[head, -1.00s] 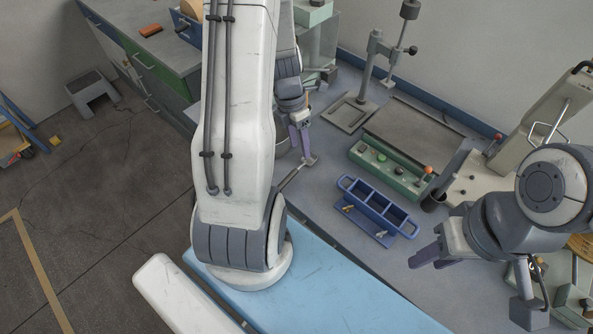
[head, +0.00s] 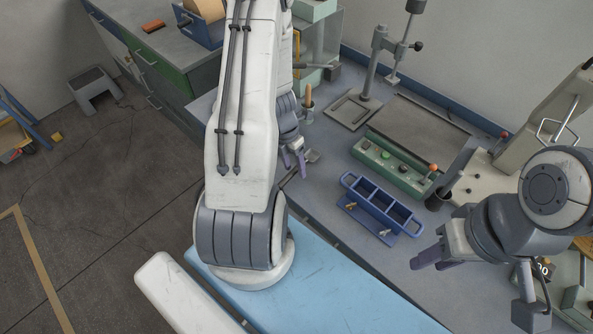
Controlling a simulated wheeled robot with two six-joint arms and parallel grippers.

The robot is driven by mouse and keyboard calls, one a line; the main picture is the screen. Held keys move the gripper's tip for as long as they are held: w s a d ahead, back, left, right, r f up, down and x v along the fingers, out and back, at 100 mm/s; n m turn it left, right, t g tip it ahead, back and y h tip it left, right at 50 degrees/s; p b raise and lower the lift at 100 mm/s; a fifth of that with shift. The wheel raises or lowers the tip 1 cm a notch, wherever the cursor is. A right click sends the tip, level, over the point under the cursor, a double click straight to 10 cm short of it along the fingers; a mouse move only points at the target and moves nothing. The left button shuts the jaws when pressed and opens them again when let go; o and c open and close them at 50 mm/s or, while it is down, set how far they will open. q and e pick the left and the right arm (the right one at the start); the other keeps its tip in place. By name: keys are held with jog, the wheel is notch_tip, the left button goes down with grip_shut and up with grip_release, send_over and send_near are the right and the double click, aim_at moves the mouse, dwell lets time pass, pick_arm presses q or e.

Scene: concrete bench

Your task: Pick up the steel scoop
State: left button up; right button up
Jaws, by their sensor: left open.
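The steel scoop (head: 313,156) appears to be the small grey tool lying on the bench near its left edge. Its flat end shows just right of my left gripper, and part of its handle shows below the fingers. My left gripper (head: 293,164) is open, with its fingers pointing down over the scoop between its flat end and handle. Whether the fingers touch it I cannot tell. My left arm hides part of that area. My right gripper (head: 430,262) is at the right, its fingers apart and empty, over the bench beside the blue mould.
A blue three-cell mould (head: 381,205) stands mid-bench. Behind it are a green control box (head: 393,166) with buttons and a stand (head: 374,65). A wooden-handled tool (head: 308,98) stands behind the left gripper. A light-blue surface (head: 330,295) lies in front.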

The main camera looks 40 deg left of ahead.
aim_at(294, 168)
pick_arm(q)
jog(key=shift+f, duration=0.1)
grip_shut()
jog(key=shift+r, duration=0.55)
notch_tip(294, 168, up, 3)
jog(key=shift+f+p, duration=0.1)
jog(key=shift+p, duration=0.5)
jog(key=d+r, duration=0.7)
jog(key=d, duration=0.4)
jog(key=shift+s+d, duration=0.35)
jog(key=shift+s, duration=0.1)
